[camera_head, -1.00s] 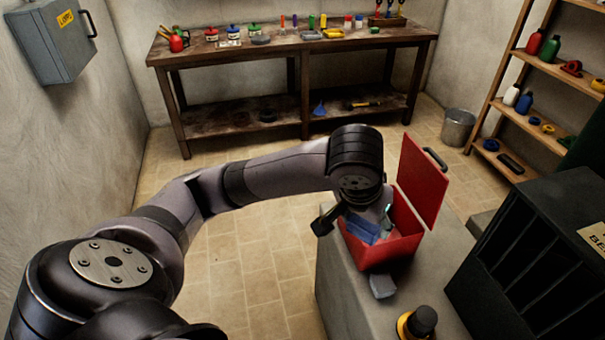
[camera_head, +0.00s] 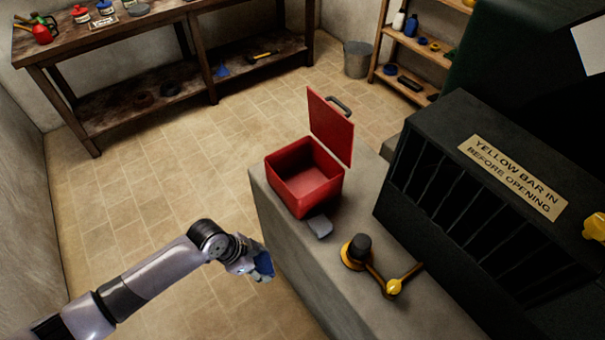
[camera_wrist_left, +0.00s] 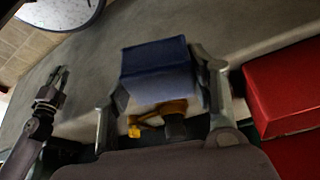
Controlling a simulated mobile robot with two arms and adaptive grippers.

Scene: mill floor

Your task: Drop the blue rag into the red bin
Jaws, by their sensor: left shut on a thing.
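The blue rag (camera_head: 263,266) is gripped by my left gripper (camera_head: 248,262), which is in front and left of the red bin in the head view, beside the counter's left edge. In the left wrist view the rag (camera_wrist_left: 158,72) is a blue, block-shaped bundle between the two fingers. The red bin (camera_head: 303,190) stands on the grey counter with its lid (camera_head: 331,125) raised, and its visible inside looks empty. Part of the bin (camera_wrist_left: 285,90) shows at the right of the wrist view. A dark pincer-like part, perhaps my right gripper (camera_wrist_left: 57,76), shows at the left there; its opening is unclear.
A small grey piece (camera_head: 319,226) lies by the bin's front. A black-knobbed yellow fitting (camera_head: 357,250) stands on the counter (camera_head: 290,270). A dark barred cabinet (camera_head: 450,190) bounds the right. A workbench (camera_head: 110,45) and bucket (camera_head: 357,60) are behind. The floor at left is clear.

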